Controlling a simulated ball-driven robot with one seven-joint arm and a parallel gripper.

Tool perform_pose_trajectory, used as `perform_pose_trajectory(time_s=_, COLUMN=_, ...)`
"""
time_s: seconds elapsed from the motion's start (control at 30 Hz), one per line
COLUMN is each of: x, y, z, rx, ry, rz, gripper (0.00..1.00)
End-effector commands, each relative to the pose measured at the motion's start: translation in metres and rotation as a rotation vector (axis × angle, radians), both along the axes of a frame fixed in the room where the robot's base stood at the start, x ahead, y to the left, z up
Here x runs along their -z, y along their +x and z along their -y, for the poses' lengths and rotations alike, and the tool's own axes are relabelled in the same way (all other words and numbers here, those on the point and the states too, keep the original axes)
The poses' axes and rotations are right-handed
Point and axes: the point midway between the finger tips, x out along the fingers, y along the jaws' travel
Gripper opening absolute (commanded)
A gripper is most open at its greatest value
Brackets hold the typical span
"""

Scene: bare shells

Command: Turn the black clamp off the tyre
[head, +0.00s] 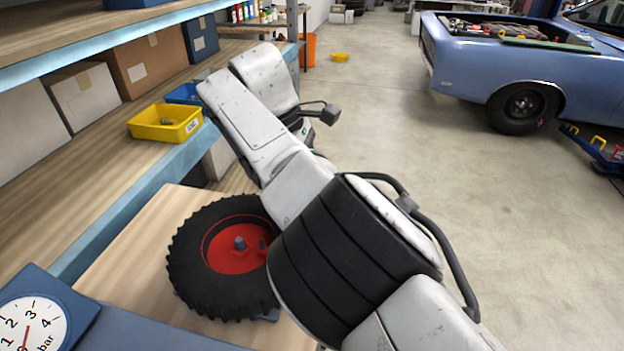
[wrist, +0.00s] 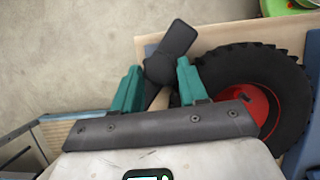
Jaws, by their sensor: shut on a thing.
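The tyre (head: 190,285) is black with deep tread and a red hub (head: 222,258). It lies flat on a wooden top in the head view, partly covered by my arm. The tyre (wrist: 292,110) also shows at the right of the wrist view. There my gripper (wrist: 158,80) has its two teal fingers shut on the black clamp (wrist: 178,38), whose broad end sticks out past the fingertips. The clamp is beside the tyre's left edge; I cannot tell whether they touch. In the head view my arm hides the clamp and nearly all of the gripper.
A blue gauge (head: 32,318) with a white dial stands at the lower left. Shelves at the left hold boxes and a yellow bin (head: 165,123). A blue car (head: 490,70) stands at the back right. The grey floor (head: 500,220) between is open.

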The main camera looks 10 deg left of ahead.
Motion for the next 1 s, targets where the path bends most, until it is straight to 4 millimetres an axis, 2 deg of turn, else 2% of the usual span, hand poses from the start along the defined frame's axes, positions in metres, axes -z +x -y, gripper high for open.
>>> perform_pose_trajectory(time_s=0.67, x=-0.0010, y=-0.0007, z=0.0008, rx=0.035, ry=-0.001, rz=0.001, gripper=0.00)
perform_pose_trajectory(time_s=0.7, x=-0.0010, y=-0.0007, z=0.0008, rx=0.035, ry=-0.001, rz=0.001, gripper=0.45)
perform_pose_trajectory(time_s=0.93, x=-0.0005, y=-0.0008, z=0.0005, rx=0.033, ry=0.000, rz=0.001, gripper=0.67)
perform_pose_trajectory(time_s=1.0, x=-0.0004, y=-0.0009, z=0.0004, rx=0.033, ry=0.000, rz=0.001, gripper=0.67)
